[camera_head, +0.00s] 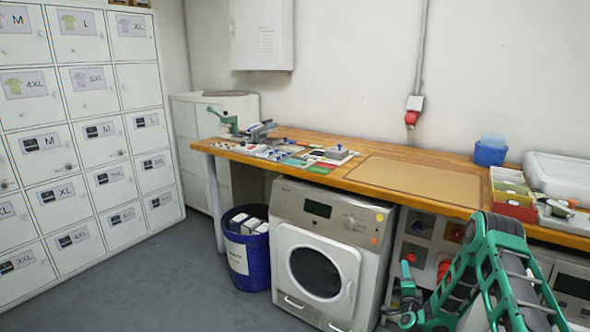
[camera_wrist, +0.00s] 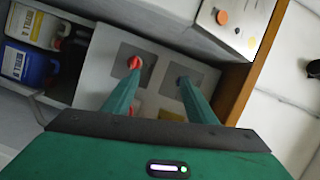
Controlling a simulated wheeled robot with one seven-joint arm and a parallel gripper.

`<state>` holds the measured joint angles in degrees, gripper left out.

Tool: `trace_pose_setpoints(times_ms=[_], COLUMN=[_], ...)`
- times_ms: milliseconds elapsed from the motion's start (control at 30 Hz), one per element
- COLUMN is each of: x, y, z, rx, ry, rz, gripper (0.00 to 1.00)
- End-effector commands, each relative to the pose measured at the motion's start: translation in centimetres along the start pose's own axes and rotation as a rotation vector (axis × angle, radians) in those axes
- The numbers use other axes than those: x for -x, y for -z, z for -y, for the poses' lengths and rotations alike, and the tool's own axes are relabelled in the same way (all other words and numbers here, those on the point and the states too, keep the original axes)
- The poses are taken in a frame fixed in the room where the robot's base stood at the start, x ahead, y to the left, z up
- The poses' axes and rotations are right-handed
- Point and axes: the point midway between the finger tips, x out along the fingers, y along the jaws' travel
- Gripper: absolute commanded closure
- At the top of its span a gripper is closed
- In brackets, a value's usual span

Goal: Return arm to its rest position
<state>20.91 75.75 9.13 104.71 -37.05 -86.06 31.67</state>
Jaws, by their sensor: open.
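My arm, green and grey, rises at the lower right of the head view (camera_head: 500,275), in front of the bench. Its links are bent, and its lower part runs out of the picture. In the wrist view my gripper (camera_wrist: 159,74) has its two green fingers apart, with nothing seen between them. The fingers point towards a grey panel with square dark plates, one with a red knob (camera_wrist: 134,62). Whether the fingertips touch the panel cannot be told.
The wooden bench (camera_head: 330,165) runs along the wall above a washing machine (camera_head: 318,255). A blue bin (camera_head: 248,265) stands left of it, near lockers (camera_head: 80,130). The floor in front is clear. Jugs (camera_wrist: 30,65) show at the wrist view's left.

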Motion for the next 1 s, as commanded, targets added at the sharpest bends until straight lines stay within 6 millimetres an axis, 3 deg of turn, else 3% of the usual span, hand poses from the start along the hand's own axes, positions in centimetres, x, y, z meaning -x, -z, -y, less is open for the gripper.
trace_pose_setpoints(times_ms=[33, 200, 467, 767, 1000], x=[-0.5, -1.0, 0.9, 6.1, 12.5], y=[-0.2, -1.1, -0.7, 2.5, 6.6], z=[1.9, 6.6, 12.1, 16.9, 19.9], rx=[0.039, 0.199, 0.451, 0.711, 0.872], ry=[0.0, -0.037, -0.128, -0.281, -0.439], rz=[0.04, 0.191, 0.382, 0.545, 0.644], gripper=[0.48, 0.48, 0.48, 0.48, 0.48])
